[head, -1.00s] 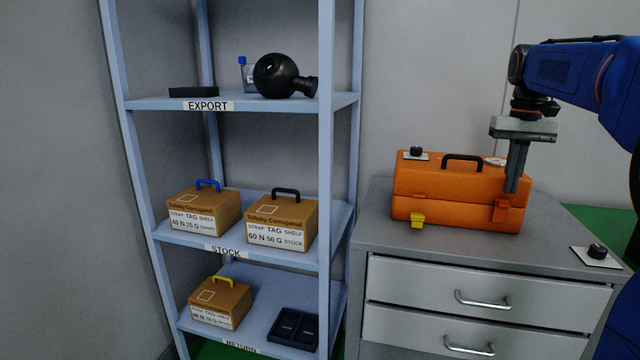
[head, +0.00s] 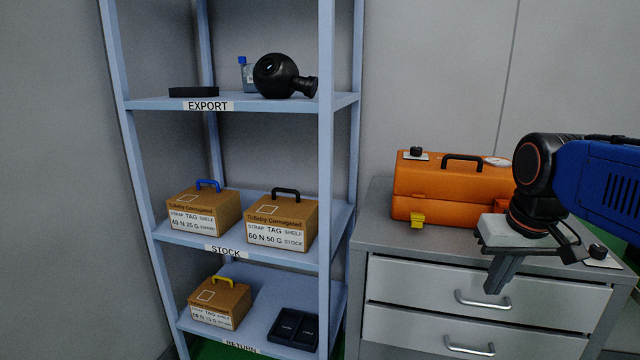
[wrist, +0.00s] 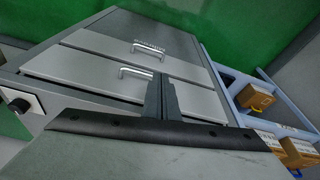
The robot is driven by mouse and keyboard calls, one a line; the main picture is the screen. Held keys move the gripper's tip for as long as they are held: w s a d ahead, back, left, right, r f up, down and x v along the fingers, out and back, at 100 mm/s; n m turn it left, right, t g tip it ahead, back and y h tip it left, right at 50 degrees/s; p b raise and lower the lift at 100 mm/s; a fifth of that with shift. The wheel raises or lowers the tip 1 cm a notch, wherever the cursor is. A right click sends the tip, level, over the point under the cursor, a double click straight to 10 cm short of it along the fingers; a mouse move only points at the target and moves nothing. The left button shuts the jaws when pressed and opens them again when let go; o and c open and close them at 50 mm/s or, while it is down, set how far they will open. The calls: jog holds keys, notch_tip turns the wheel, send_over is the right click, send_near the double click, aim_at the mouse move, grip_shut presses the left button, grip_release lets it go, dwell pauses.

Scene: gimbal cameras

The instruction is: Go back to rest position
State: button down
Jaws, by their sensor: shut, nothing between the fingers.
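My gripper (head: 498,274) is shut and empty. In the head view it hangs in front of the grey drawer cabinet (head: 375,225), near the front edge of its top and over the upper drawer front. In the wrist view my gripper (wrist: 160,82) points toward the drawer fronts and their handles. My blue arm reaches in from the right and covers part of the cabinet top and the right end of the orange toolbox (head: 440,188).
A light blue shelf rack (head: 325,200) stands left of the cabinet. It holds a black round device (head: 278,76), cardboard boxes (head: 280,222) and a black tray (head: 293,328). A black knob on a white plate (head: 598,252) sits at the cabinet's right.

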jog(key=s+a+f+n+t, duration=0.1)
jog(key=s+a+f, duration=0.2)
jog(key=s+f, duration=0.6)
notch_tip(320, 180, down, 2)
jog(key=shift+s+f+t, duration=0.2)
jog(key=shift+s+t, duration=0.1)
jog(key=shift+s, duration=0.05)
